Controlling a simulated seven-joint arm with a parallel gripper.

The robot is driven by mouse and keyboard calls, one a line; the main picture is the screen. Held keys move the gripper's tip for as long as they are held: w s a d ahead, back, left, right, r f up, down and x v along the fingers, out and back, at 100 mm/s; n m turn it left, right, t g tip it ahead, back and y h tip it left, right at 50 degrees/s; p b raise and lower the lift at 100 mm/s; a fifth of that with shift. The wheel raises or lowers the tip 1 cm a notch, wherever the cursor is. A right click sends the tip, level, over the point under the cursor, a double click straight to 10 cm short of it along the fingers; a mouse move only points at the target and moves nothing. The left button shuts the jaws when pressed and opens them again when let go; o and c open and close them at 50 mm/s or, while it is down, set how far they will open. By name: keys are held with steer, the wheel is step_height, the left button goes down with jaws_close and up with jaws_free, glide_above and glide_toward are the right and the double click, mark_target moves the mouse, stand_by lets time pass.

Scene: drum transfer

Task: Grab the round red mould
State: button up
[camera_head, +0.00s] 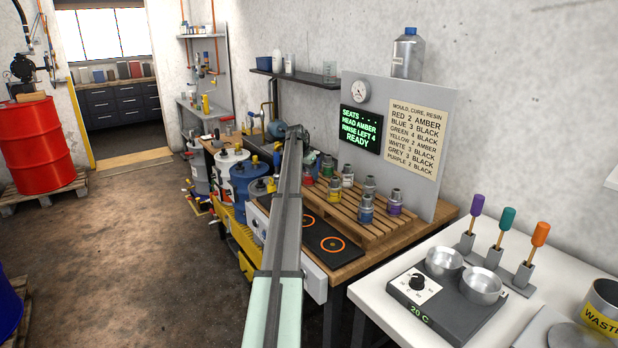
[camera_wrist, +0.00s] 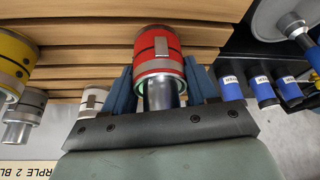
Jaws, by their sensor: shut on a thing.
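The round red mould (camera_wrist: 158,50) is a red cylinder with a grey band and a metal neck, seen close up in the wrist view. My gripper (camera_wrist: 158,72) is shut on it, with a blue finger on each side. Wooden slats of the pallet (camera_wrist: 80,55) show behind it. In the head view only a small red part of the mould (camera_head: 309,181) shows beside my arm, which hides most of the gripper. I cannot tell whether the mould is clear of the slats.
Yellow (camera_head: 334,191), blue (camera_head: 366,211), purple (camera_head: 395,204) and other moulds stand close by on the pallet (camera_head: 345,232). A black plate with orange rings (camera_head: 333,244) lies in front. A grey board (camera_head: 431,120) rises behind. Blue-and-white drums (camera_head: 246,185) stand left.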

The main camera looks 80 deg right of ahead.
steer(key=shift+c, duration=0.6)
